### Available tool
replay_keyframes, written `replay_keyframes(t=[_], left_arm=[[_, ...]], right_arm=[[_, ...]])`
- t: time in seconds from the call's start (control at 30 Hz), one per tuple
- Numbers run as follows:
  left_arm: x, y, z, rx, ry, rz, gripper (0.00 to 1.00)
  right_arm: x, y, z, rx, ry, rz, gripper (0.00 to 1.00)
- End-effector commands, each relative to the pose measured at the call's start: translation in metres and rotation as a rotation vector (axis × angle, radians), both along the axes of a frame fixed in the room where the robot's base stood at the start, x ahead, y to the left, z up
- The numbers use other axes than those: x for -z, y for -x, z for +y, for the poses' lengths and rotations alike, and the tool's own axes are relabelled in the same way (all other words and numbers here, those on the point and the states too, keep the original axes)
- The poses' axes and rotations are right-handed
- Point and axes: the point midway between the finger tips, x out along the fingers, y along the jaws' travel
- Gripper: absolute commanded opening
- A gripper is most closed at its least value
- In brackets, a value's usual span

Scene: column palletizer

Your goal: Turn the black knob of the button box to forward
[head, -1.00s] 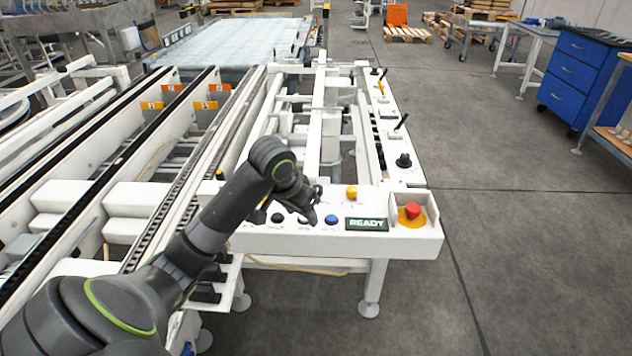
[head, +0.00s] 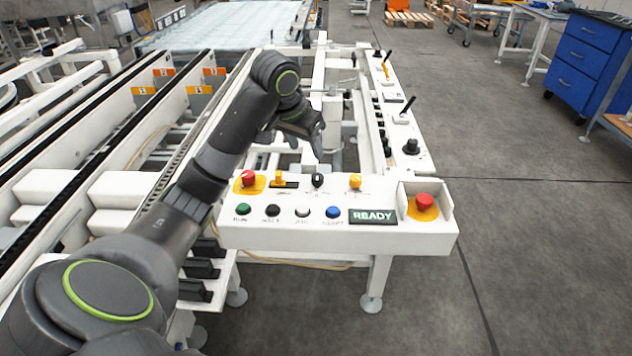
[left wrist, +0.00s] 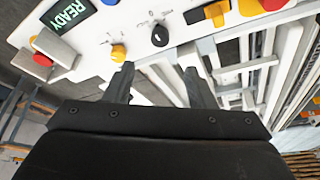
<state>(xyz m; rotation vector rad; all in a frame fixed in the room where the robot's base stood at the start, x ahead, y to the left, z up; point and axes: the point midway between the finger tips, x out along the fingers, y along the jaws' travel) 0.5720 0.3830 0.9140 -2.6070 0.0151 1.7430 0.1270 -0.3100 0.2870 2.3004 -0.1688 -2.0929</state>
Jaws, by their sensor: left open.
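The white button box (head: 290,238) stands at the front of the machine. Its black knob (head: 317,181) is on the top face, between a yellow slider-like switch (head: 280,180) and a yellow knob (head: 355,181). The black knob shows upright in the left wrist view (left wrist: 159,36), with a pale mark on it. My left gripper (head: 312,146) hangs just beyond the box's far edge, above and behind the black knob, apart from it. In the left wrist view its two fingers (left wrist: 158,85) are spread and empty, with the knob ahead between them. My right gripper is not in view.
Red buttons sit at the box's left (head: 248,178) and in a raised guard at its right (head: 424,202). A READY display (head: 373,216) and several push buttons line the front. Another black knob (head: 411,147) and levers stand on the right rail.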

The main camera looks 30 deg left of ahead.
Motion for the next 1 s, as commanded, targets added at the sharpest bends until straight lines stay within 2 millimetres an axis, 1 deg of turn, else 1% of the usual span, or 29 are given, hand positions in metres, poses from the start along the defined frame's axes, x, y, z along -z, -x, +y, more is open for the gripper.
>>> replay_keyframes(t=[0.03,0.3,0.4,0.5,0.7,0.97,1.0], left_arm=[[0.013,-0.004,-0.001,0.001,0.004,0.003,0.5],[0.067,-0.026,-0.001,0.0,0.003,0.004,0.5],[0.083,-0.033,-0.001,0.0,0.002,0.003,0.5],[0.095,-0.039,-0.001,-0.001,0.001,0.001,0.5],[0.107,-0.044,-0.001,0.001,0.0,0.0,0.5],[0.108,-0.044,0.0,0.001,-0.001,0.0,0.5],[0.108,-0.044,0.0,0.001,-0.001,0.0,0.48]], right_arm=[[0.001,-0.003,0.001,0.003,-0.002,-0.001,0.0],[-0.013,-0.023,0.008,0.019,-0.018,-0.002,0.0],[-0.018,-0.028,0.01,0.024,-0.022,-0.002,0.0],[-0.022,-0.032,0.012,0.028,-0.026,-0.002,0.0],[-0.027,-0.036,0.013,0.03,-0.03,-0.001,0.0],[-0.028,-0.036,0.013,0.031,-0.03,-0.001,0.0],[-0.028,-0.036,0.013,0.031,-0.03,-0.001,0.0]])
